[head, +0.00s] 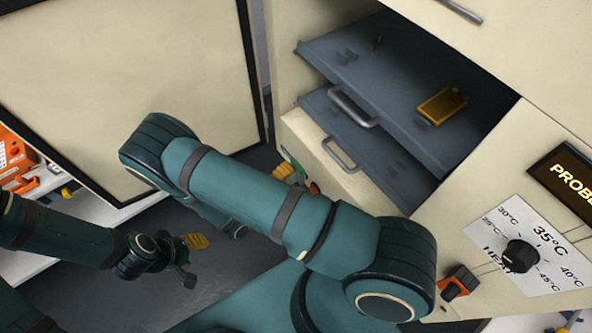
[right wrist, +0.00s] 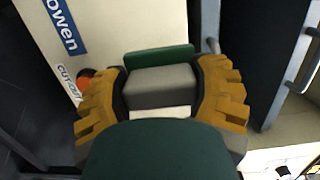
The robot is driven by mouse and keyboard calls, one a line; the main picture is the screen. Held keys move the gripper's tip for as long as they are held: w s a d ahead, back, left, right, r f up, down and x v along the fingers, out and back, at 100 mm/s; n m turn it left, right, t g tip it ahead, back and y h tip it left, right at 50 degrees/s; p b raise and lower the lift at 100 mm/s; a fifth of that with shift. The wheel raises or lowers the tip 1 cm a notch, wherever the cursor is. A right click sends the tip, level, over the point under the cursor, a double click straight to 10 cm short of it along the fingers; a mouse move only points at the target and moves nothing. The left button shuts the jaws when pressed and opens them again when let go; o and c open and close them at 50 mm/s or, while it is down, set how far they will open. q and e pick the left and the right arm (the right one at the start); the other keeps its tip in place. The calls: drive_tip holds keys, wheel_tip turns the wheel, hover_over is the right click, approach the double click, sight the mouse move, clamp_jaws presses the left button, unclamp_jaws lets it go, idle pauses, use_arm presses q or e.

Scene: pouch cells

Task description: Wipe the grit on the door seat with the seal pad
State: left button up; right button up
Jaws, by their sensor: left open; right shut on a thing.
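My right gripper (right wrist: 160,88) is shut on the seal pad (right wrist: 160,78), a grey block with a green back, between its two ochre fingers. In the head view my right gripper (head: 293,174) is mostly hidden behind my right arm, near the cream oven front (head: 320,137). My left gripper (head: 189,258) is open and empty, low at the left, away from the oven. The open door (head: 120,75) is a large cream panel with a black edge. I cannot make out the grit or pick out the door seat.
Two grey shelves (head: 330,48) with handles stand out of the oven opening; a yellow pouch cell (head: 441,106) lies on the upper one. A heat dial (head: 520,256) is at the right. An orange device (head: 15,160) sits at the far left.

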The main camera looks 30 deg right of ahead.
drive_tip(key=shift+a, duration=0.6)
drive_tip(key=shift+a, duration=0.1)
drive_tip(key=v, duration=0.2)
drive_tip(key=shift+a, duration=0.4)
idle(0.7)
drive_tip(key=shift+s+x, duration=0.2)
drive_tip(key=shift+x, duration=1.5)
drive_tip(key=shift+s+x, duration=0.2)
drive_tip(key=shift+x, duration=1.5)
drive_tip(key=shift+s+x, duration=0.25)
drive_tip(key=shift+x, duration=0.85)
